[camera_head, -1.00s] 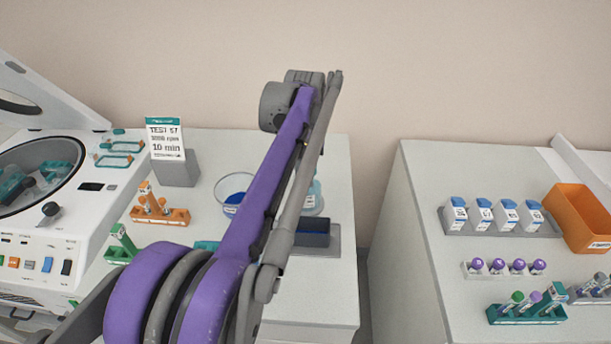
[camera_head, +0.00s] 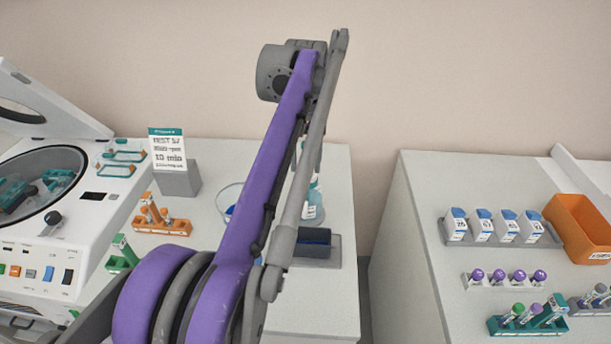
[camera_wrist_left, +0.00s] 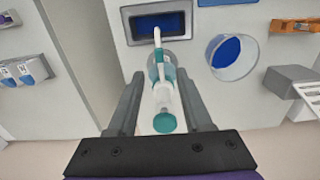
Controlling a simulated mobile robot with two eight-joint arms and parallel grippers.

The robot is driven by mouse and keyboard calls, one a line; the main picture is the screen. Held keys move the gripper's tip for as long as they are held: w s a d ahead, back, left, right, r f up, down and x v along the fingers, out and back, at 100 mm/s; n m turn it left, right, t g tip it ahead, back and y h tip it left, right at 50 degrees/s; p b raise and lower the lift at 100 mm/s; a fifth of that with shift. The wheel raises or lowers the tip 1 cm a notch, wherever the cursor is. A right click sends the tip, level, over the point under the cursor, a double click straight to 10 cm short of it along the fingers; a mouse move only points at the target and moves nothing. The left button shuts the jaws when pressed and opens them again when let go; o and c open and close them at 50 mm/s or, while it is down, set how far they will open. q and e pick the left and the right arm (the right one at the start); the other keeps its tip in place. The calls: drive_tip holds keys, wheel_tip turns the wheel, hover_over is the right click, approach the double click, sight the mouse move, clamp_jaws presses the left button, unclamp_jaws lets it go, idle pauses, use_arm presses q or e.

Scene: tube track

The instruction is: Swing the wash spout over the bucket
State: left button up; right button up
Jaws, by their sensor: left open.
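A wash bottle with a teal cap (camera_wrist_left: 165,123) and a white spout (camera_wrist_left: 158,50) stands between my left gripper's fingers in the left wrist view. My left gripper (camera_wrist_left: 160,75) is open, with a finger on each side of the bottle; I cannot tell whether either touches it. The spout points at the rectangular blue-filled tray (camera_wrist_left: 143,27). The clear round bucket with blue inside (camera_wrist_left: 232,55) is to the right of the spout. My right gripper is out of view.
A card on a grey stand (camera_head: 178,180) and an orange rack (camera_head: 162,226) are left of the bucket. An open centrifuge (camera_head: 50,230) is at far left. A gap separates this bench from the right bench, which has racks and an orange bin (camera_head: 580,230).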

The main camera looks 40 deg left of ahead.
use_arm(q)
wheel_tip(320, 180, up, 3)
drive_tip(key=shift+f, duration=0.15)
idle(0.5)
drive_tip(key=s+d+f+m+t, duration=0.2)
drive_tip(key=s+d+f, duration=0.2)
drive_tip(key=d+f, duration=0.3)
drive_tip(key=s+d+f+m+t, duration=0.1)
drive_tip(key=s+d+f+m, duration=0.2)
drive_tip(key=d+f, duration=0.5)
drive_tip(key=s+d+f+m+t, duration=0.2)
drive_tip(key=s+d+f, duration=0.3)
drive_tip(key=d+f, duration=0.3)
wheel_tip(320, 180, down, 2)
drive_tip(key=shift+m+t, duration=0.3)
drive_tip(key=shift+m, duration=0.1)
drive_tip(key=shift+a, duration=0.15)
